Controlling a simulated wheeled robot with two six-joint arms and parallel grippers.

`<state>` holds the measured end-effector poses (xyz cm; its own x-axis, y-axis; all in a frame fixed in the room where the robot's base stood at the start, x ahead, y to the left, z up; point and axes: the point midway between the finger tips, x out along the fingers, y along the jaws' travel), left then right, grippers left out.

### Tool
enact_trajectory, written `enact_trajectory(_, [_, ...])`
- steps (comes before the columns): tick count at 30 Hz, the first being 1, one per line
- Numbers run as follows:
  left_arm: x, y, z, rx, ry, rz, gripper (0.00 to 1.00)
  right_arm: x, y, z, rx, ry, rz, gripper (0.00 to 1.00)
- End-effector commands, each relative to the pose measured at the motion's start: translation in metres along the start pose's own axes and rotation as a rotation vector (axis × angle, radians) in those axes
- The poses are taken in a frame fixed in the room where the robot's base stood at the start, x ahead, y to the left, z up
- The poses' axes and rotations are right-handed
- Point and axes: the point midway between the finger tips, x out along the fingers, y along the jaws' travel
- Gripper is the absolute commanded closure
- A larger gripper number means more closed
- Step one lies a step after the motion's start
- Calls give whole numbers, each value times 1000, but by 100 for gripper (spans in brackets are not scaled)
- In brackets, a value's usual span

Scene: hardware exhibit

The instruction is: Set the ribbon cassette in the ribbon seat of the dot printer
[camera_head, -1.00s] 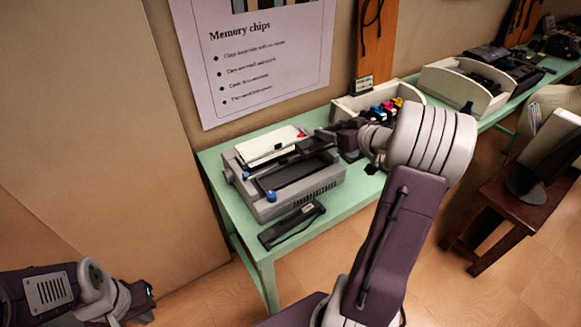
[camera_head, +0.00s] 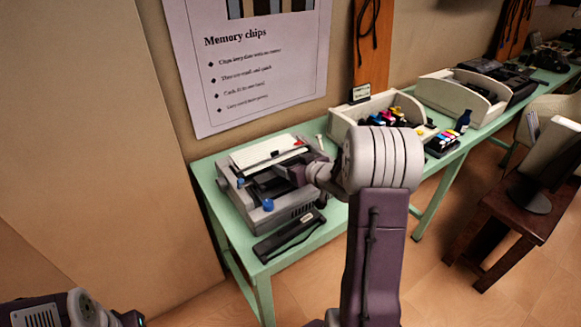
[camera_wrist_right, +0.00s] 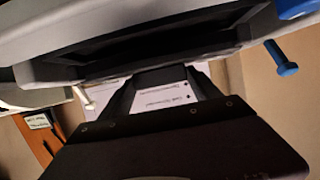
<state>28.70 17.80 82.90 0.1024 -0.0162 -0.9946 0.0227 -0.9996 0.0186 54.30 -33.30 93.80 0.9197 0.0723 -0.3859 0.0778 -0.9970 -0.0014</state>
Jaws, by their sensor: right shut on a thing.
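The dot printer (camera_head: 283,216) is a grey box with blue knobs and a pale top panel, standing on the green table. My right gripper (camera_head: 297,174) is over its dark front well; the arm hides the printer's right end. In the right wrist view the two fingers (camera_wrist_right: 163,88) are shut on a dark piece, which I take for the ribbon cassette (camera_wrist_right: 160,77). It is close to the printer's dark recess; whether it touches the seat cannot be told. My left gripper (camera_head: 137,320) is at the bottom left edge, mostly cut off, away from the table.
A similar long black piece (camera_head: 287,238) lies on the green table (camera_head: 322,231) in front of the printer. A cream bin (camera_head: 343,115) with coloured cartridges, a small cartridge set (camera_head: 442,143) and a dark bottle (camera_head: 463,120) stand to the right. A poster (camera_head: 255,70) hangs behind.

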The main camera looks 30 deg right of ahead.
Motion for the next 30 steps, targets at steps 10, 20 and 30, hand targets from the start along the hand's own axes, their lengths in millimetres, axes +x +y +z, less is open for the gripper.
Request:
enact_trajectory(10, [3, 0, 0, 0, 0, 0, 100, 2, 0, 3, 0, 3, 0, 72])
enact_trajectory(20, [6, 0, 1, 0, 0, 0, 100, 4, 0, 8, 0, 3, 0, 25])
enact_trajectory(30, [6, 0, 1, 0, 0, 0, 100, 4, 0, 8, 0, 3, 0, 6])
